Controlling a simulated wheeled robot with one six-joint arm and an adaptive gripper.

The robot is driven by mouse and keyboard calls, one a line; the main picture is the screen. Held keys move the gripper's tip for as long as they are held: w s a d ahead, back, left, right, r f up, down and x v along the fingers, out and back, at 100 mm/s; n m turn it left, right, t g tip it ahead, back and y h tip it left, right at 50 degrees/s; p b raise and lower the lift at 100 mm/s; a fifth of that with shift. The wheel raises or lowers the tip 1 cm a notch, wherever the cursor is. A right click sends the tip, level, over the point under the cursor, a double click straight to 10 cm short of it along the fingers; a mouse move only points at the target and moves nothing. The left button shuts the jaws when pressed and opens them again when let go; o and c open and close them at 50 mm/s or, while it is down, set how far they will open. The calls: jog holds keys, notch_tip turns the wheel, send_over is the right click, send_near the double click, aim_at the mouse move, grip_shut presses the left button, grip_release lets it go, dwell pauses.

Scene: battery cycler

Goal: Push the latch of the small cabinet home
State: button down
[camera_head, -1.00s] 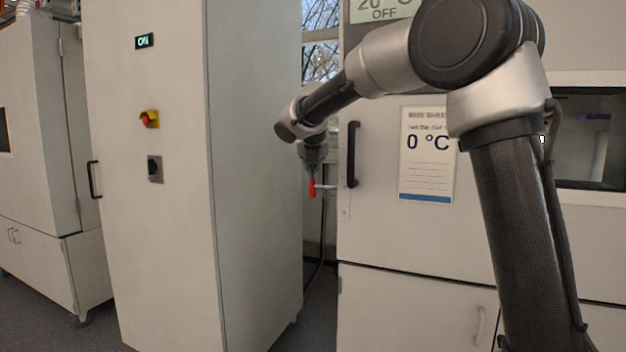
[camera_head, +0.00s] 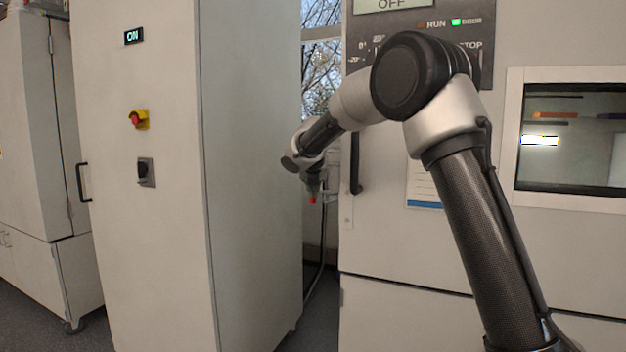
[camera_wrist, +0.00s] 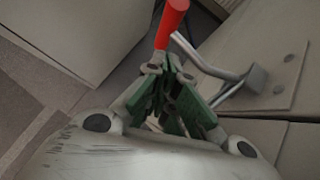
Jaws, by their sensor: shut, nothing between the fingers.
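The latch's red grip (camera_wrist: 171,24) stands just beyond my fingertips in the wrist view. A bent metal bar (camera_wrist: 205,65) runs from it to a bracket on a pale panel at the right. In the head view the grip is a small red spot (camera_head: 312,200) below my gripper (camera_head: 313,184), by the left edge of the pale cabinet (camera_head: 400,245). My gripper (camera_wrist: 168,78), with green finger pads, is shut and empty. The fingertips are close to the grip's lower end; I cannot tell whether they touch it.
A tall pale cabinet (camera_head: 255,240) with an ON display stands left of a narrow gap where my gripper is. A black door handle (camera_head: 355,160) is just right of my gripper. A cable (camera_head: 318,270) hangs in the gap. A window (camera_head: 320,70) is behind.

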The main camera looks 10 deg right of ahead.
jog(key=shift+w+d+r, duration=0.1)
jog(key=shift+w+d, duration=0.1)
jog(key=shift+w, duration=0.7)
jog(key=shift+w+d+r, duration=0.1)
jog(key=shift+w+d, duration=0.05)
jog(key=shift+w, duration=0.7)
